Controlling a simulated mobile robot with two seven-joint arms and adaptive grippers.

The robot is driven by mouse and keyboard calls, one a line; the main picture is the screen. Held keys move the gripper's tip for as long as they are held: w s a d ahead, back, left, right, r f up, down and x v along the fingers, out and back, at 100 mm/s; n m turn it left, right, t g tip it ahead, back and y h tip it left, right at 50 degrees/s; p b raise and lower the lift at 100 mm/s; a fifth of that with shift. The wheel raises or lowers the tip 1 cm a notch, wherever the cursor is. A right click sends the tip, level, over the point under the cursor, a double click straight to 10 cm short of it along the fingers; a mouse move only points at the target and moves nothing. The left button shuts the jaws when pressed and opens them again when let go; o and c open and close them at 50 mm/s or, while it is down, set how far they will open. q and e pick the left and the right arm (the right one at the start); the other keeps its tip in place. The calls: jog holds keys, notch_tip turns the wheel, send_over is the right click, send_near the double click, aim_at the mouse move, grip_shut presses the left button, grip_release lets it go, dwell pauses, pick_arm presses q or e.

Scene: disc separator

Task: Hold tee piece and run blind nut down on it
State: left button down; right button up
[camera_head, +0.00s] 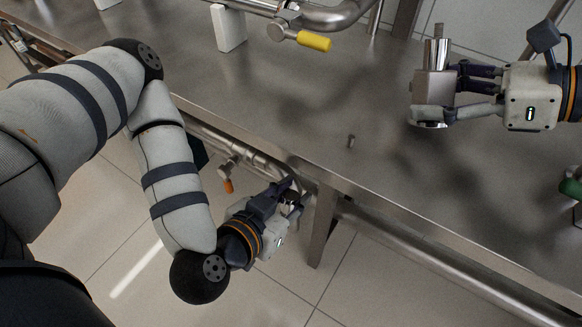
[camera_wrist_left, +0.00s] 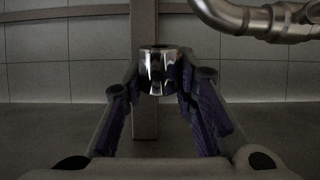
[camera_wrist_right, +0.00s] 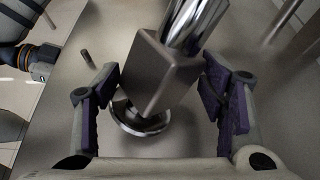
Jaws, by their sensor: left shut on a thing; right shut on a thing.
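A metal piece (camera_head: 433,88), which I take for the tee piece, has a grey block body, a polished cylinder on top and a round shiny rim below. My right gripper (camera_head: 445,94) is shut on its block, above the table at the right. It also fills the middle of the right wrist view (camera_wrist_right: 158,75), tilted there. My left gripper (camera_head: 288,197) is low beyond the table's front edge, far from the tee piece. It is shut on a short shiny cylindrical cup (camera_wrist_left: 157,73), apparently the blind nut. In the head view the nut is mostly hidden by the fingers.
The steel table (camera_head: 300,100) is mostly clear. A small metal pin (camera_head: 351,141) stands near its front edge. A valve with a yellow handle (camera_head: 313,41) is at the back. Pipework with an orange-handled valve (camera_head: 228,185) and a table leg (camera_head: 322,225) are close to my left gripper.

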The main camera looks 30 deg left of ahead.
jog(key=o, duration=1.8)
jog(key=v, duration=1.2)
jog(key=shift+c, duration=0.4)
